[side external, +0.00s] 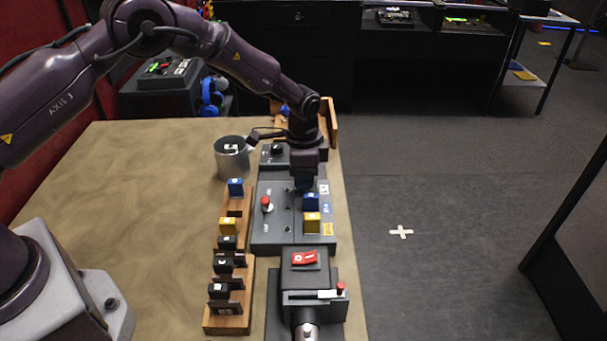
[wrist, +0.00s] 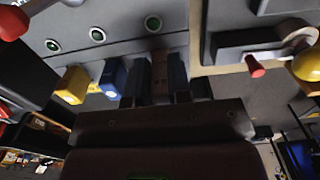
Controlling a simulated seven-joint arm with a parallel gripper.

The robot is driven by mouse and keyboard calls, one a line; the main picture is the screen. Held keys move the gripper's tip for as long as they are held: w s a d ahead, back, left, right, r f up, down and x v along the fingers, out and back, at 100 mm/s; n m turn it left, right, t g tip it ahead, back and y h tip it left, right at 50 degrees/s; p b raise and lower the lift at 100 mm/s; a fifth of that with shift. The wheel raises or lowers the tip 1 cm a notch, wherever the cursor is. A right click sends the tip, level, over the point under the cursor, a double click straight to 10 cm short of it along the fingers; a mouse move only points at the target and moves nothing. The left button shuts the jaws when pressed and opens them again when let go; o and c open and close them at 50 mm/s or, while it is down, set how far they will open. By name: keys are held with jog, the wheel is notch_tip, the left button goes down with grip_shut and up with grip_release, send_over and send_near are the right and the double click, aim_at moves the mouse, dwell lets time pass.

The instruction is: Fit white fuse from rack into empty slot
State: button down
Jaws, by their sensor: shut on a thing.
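My gripper (side external: 304,186) points down over the far end of the grey fuse panel (side external: 272,232). It is shut on a block, seen between the dark fingers in the wrist view (wrist: 160,72); the block looks brownish in shadow and its true colour is unclear. A blue fuse (side external: 311,202) and a yellow fuse (side external: 312,222) stand in the panel, in a row beside my gripper. I cannot tell whether the held block is seated in a slot. The wooden rack (side external: 228,325) holds a blue fuse (side external: 236,187), a yellow fuse (side external: 228,226) and several black fuses (side external: 223,265). No clearly white fuse shows.
A metal can (side external: 233,165) with a black-and-white thing inside stands behind the rack. A red-tipped lever (side external: 266,202) rises from the panel. A box with a red switch (side external: 304,258) and a red knob (side external: 340,288) stand in front. The table's left side is clear.

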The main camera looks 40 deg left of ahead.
jog(key=shift+f, duration=0.6)
dwell(0.4)
jog(key=c, duration=0.8)
grip_release()
jog(key=shift+r, duration=0.1)
jog(key=shift+r, duration=3.4)
